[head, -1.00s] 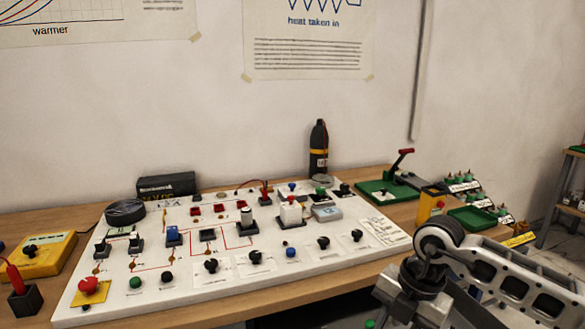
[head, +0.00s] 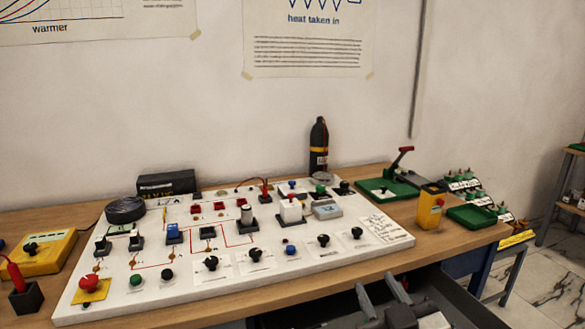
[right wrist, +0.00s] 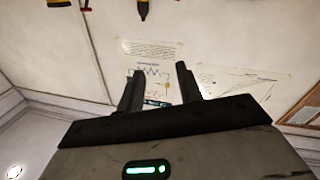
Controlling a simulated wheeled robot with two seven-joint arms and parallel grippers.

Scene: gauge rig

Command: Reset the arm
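My right gripper (head: 376,288) is low in the head view, in front of the bench's front edge and apart from the panel. In the right wrist view its two fingers (right wrist: 158,72) stand apart with nothing between them, facing a wall with paper sheets. The rest of my right arm is mostly below the picture. My left gripper is not in view.
A white panel (head: 210,284) with switches, knobs and a red button (head: 90,283) covers much of the wooden bench (head: 452,238). A green-based device with a red-handled lever (head: 402,157), a yellow box (head: 431,206) and a green tray (head: 470,217) stand at the right.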

